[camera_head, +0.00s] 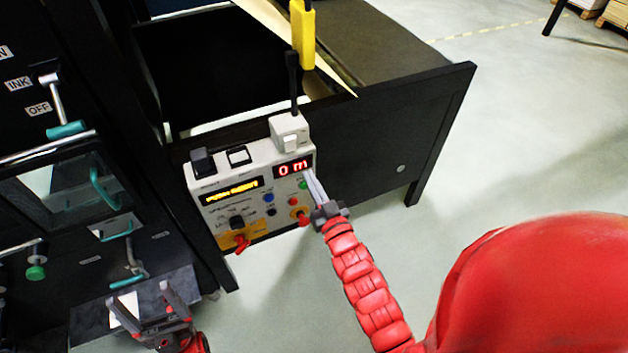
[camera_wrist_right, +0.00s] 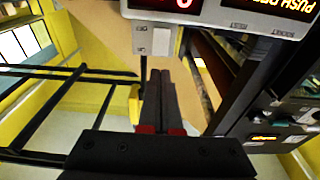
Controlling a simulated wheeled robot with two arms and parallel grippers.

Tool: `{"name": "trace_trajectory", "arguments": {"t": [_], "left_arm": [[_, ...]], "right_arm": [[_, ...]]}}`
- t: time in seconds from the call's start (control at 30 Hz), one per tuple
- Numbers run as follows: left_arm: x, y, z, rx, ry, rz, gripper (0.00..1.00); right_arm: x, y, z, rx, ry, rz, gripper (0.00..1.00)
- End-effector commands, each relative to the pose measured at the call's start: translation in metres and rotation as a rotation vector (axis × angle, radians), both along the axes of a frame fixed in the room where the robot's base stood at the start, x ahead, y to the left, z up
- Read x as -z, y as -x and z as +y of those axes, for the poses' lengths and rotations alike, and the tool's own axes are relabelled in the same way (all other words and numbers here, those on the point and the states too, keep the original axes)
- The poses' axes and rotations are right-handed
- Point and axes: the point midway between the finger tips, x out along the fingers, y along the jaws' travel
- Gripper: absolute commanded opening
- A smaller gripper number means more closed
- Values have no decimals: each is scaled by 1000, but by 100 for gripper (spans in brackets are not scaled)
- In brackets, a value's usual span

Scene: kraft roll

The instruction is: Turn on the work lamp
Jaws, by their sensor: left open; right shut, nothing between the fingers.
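A yellow lamp head (camera_head: 302,36) stands on a thin black stem above a pale box with a white rocker switch (camera_head: 291,142), on the top right corner of the control panel. In the right wrist view the switch (camera_wrist_right: 161,41) is just beyond my right fingertips, and part of the yellow lamp (camera_wrist_right: 134,104) shows behind the fingers. My right gripper (camera_head: 309,174) is shut and empty, beside the panel's right edge below the switch; it also shows in the wrist view (camera_wrist_right: 160,74). I cannot tell whether it touches anything. My left gripper (camera_head: 142,296) is open and empty at the lower left.
The control panel (camera_head: 222,213) carries a red "0 m" display (camera_head: 293,168), buttons and a red-handled knob (camera_head: 241,242). A black machine with levers (camera_head: 56,105) stands at the left. A dark table frame (camera_head: 400,135) stands behind the right gripper.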

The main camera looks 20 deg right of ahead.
Motion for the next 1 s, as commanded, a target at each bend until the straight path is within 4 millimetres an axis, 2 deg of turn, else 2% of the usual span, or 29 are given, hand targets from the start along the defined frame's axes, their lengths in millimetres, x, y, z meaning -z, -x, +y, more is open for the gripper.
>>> {"name": "trace_trajectory", "arguments": {"t": [0.03,0.2,0.4,0.63,1.0], "left_arm": [[-10,0,0,0,0,0,82],[-26,0,0,0,0,0,82],[-42,0,0,0,0,0,82],[-49,0,0,0,0,0,82],[-48,0,0,0,0,0,82]], "right_arm": [[-9,-12,2,-3,-2,-4,0],[-13,-48,2,0,0,1,0],[-17,-79,4,-1,-1,-1,0],[-16,-95,4,-1,0,-2,0],[-15,-96,4,-1,0,-2,0]]}}
